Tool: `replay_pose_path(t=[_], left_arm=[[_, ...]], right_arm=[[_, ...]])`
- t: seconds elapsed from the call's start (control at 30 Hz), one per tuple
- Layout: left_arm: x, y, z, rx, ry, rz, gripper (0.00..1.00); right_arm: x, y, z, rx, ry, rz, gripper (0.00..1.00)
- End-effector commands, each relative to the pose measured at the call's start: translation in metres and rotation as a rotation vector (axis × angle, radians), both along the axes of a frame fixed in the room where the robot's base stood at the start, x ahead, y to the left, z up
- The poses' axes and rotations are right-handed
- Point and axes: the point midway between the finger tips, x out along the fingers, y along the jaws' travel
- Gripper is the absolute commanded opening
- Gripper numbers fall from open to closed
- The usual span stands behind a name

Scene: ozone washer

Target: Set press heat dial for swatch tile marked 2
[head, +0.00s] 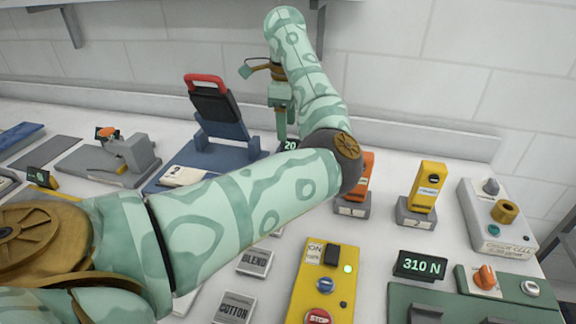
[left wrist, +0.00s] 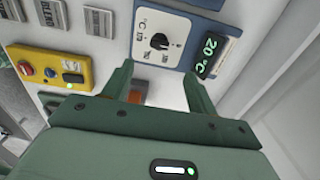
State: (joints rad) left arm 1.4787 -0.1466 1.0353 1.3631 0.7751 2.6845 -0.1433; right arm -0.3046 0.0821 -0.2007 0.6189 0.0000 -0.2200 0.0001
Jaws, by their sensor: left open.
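The blue press (head: 217,128) with its raised dark lid and red handle stands at the back, partly behind my left arm. In the left wrist view its heat dial (left wrist: 159,42) is a black knob on a white scale marked °C. The display (left wrist: 209,55) beside it reads 20 °C. My left gripper (left wrist: 160,84) is open and empty, its two fingers pointing toward the dial panel and apart from the knob; it also shows in the head view (head: 281,128). Grey tiles marked BLEND (head: 254,262) and COTTON (head: 236,308) lie on the table. My right gripper is out of view.
A yellow control box (head: 323,282) with a STOP button stands at the front. Orange (head: 367,170) and yellow (head: 427,187) units stand on grey bases, the yellow one's marked 2. A 310 N display (head: 419,266) stands right. A wall closes off the back.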

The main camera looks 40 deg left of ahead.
Motion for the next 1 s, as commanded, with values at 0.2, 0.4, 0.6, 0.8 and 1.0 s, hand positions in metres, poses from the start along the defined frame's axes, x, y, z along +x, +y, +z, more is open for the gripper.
replay_pose_path(t=[0.2,0.4,0.6,0.8,1.0], left_arm=[[0.000,0.001,-0.066,0.004,0.010,0.001,0.58],[-0.001,0.001,-0.106,0.005,0.008,0.000,0.58],[0.000,0.001,-0.123,0.004,0.005,0.000,0.58],[-0.001,0.001,-0.124,0.005,0.004,0.000,0.58],[0.000,0.001,-0.124,0.004,0.003,-0.001,0.36]], right_arm=[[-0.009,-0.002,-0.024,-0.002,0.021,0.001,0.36],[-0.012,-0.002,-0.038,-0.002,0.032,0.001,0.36],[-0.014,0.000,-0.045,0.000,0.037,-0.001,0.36],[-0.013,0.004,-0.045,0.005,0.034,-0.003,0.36],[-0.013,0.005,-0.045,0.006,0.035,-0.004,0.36]])
